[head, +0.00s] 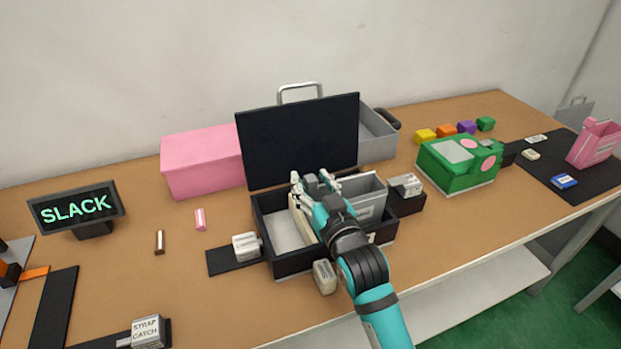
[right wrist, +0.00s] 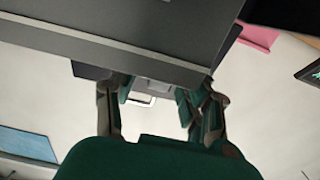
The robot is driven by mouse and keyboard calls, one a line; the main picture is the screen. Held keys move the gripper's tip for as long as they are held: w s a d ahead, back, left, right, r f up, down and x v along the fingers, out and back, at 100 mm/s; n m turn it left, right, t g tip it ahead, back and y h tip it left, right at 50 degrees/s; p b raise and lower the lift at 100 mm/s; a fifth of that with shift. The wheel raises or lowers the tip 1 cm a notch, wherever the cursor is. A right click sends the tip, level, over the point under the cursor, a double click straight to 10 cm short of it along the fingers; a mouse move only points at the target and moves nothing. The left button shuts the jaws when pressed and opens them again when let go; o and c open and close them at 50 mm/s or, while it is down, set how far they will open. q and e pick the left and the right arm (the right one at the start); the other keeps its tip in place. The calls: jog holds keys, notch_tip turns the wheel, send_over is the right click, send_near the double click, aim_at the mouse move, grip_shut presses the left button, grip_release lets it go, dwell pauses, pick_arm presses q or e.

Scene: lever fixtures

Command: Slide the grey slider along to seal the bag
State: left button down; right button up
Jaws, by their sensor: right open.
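I cannot make out a grey slider for certain. The pink bag-like thing (head: 595,145) stands on a black mat at the far right, with a white block (head: 530,155) and a blue block (head: 564,181) near it. My right gripper (head: 316,180) is over the open black case (head: 285,270), beside a grey bin-like part (head: 367,198) inside it. In the right wrist view its fingers (right wrist: 163,98) are apart, below a large grey panel (right wrist: 140,40). A small pale piece shows between them; I cannot tell whether they touch it. My left gripper is not in view.
The case's dark lid (head: 297,135) stands upright behind my gripper. A pink box (head: 200,163), a green box (head: 458,165) and a SLACK display (head: 76,208) stand around. Small levers sit beside the case. The table is clear at front right.

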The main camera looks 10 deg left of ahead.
jog(key=shift+w+a, duration=0.25)
jog(key=shift+w, duration=0.25)
grip_shut()
